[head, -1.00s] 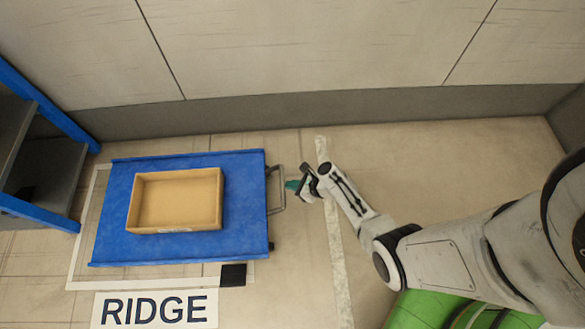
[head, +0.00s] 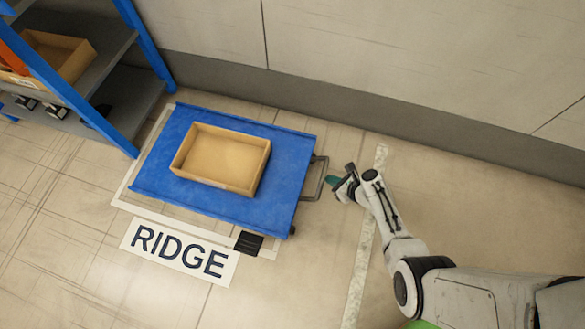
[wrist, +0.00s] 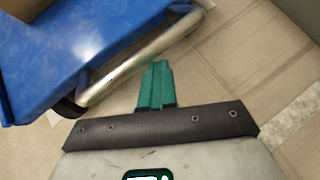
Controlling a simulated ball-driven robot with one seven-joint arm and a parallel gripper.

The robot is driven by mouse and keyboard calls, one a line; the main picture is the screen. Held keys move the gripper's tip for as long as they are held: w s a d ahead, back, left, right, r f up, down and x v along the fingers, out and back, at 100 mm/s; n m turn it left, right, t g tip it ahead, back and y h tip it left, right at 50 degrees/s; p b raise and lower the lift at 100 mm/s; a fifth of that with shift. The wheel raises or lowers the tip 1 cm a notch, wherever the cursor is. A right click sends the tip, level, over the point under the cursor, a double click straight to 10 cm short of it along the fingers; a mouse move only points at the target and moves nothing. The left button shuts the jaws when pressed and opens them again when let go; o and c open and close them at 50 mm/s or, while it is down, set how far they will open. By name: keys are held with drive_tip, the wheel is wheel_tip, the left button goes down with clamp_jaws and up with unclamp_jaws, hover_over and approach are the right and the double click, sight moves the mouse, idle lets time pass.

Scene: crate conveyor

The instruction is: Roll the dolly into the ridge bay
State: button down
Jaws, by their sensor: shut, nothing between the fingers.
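The blue dolly (head: 292,165) stands over the ridge bay, a white floor outline (head: 138,208) that shows along its left and front sides. The dolly hides most of the bay, so I cannot tell where its wheels sit against the far and right lines. The dolly's grey metal handle (head: 318,180) sticks out on its right side and also shows in the wrist view (wrist: 150,55). My gripper (head: 331,181), with teal fingers, is shut and empty just right of the handle. In the wrist view its fingertips (wrist: 157,66) are beside the bar, not around it.
A cardboard crate (head: 180,158) lies on the dolly. A RIDGE sign (head: 178,252) and a black patch (head: 249,243) are on the floor in front. A blue-framed shelf (head: 148,50) stands left, a wall (head: 400,50) behind. A pale floor strip (head: 364,255) runs right of the dolly.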

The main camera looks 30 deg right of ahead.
drive_tip(key=shift+w+a+r, duration=0.1)
drive_tip(key=shift+w+a, duration=1.2)
drive_tip(key=shift+w, duration=0.3)
drive_tip(key=shift+w+a, duration=1.3)
drive_tip(key=shift+w, duration=0.25)
drive_tip(key=s+d, duration=0.6)
drive_tip(key=s, duration=0.1)
drive_tip(key=shift+s+d+p, duration=0.25)
drive_tip(key=shift+s+p, duration=0.05)
drive_tip(key=shift+s, duration=0.1)
